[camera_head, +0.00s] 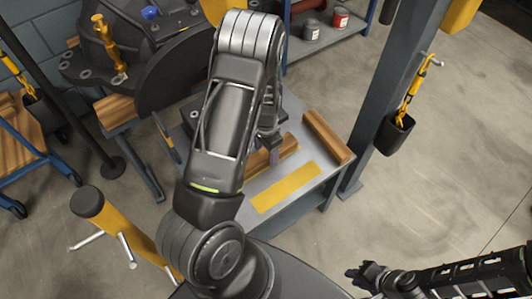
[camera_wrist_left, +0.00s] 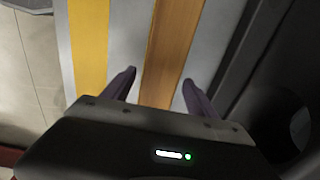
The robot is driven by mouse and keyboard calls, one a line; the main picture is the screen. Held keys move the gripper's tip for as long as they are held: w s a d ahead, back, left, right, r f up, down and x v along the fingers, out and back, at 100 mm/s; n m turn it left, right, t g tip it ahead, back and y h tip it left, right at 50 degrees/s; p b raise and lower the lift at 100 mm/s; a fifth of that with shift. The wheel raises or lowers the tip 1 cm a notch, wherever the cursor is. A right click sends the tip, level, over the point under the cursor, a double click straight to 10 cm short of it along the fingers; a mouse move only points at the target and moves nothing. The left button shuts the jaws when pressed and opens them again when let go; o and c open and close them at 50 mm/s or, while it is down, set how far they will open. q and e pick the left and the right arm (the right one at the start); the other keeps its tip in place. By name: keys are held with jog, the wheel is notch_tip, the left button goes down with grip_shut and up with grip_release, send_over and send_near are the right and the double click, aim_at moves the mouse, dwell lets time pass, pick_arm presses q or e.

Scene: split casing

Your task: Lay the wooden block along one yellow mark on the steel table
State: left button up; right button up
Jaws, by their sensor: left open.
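The steel table (camera_head: 318,183) carries a bare yellow mark (camera_head: 286,187) near its front. A wooden block (camera_head: 284,149) lies behind this mark, roughly parallel to it and partly hidden by my left arm. My left gripper (camera_head: 268,148) is over this block. In the left wrist view, the open fingers (camera_wrist_left: 158,79) point along either side of the block (camera_wrist_left: 172,45), with gaps on both sides; contact does not show. The yellow mark (camera_wrist_left: 88,45) runs alongside it at the left. My right gripper (camera_head: 368,275) is away from the table at the bottom; its jaws are unclear.
Another wooden block (camera_head: 328,137) lies along the table's right end. A steel post (camera_head: 395,85) with a hanging black holder (camera_head: 398,133) stands right of the table. A large dark casing (camera_head: 150,60) is behind left. The floor at right is clear.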

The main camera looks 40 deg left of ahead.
aim_at(266, 153)
pick_arm(q)
notch_tip(266, 153, up, 11)
jog(key=p, duration=0.1)
jog(key=shift+f, duration=0.15)
